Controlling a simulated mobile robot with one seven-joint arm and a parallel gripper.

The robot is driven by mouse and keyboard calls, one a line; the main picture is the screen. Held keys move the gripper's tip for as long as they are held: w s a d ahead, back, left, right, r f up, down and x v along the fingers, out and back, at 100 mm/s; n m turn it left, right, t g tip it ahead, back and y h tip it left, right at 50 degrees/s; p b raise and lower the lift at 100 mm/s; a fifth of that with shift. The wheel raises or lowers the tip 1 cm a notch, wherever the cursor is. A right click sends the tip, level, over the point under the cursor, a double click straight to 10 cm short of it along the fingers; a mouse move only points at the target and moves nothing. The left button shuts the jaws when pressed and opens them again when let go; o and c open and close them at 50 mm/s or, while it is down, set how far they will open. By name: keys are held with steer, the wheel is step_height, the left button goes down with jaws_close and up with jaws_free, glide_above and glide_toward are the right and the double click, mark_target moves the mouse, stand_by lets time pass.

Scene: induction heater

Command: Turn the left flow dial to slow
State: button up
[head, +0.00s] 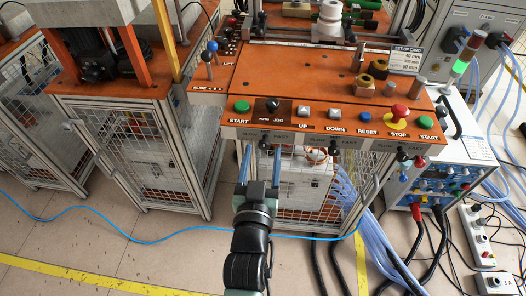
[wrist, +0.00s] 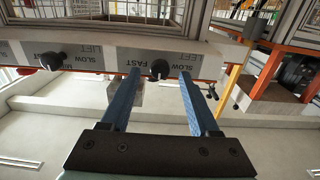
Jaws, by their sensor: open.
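The left flow dial (head: 265,137) is a small black knob on the grey strip under the front edge of the orange control panel. In the wrist view a black dial (wrist: 159,68) shows between my two blue fingertips, next to upside-down SLOW, FAST and LEFT lettering. Its pointer setting is too small to read. My gripper (head: 261,151) is open and empty, with its fingers pointing at the strip, one on each side of that dial. I cannot tell whether the fingertips touch the strip.
Another black dial (wrist: 52,60) sits along the same strip. Above is the panel with a green START button (head: 242,106), a black selector (head: 273,104) and a red stop button (head: 399,111). Blue hoses (head: 365,215) hang to the right. Mesh doors (head: 295,180) stand below the strip.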

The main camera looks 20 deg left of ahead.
steer(key=shift+w+a, duration=0.2)
steer(key=shift+w, duration=0.45)
jaws_close()
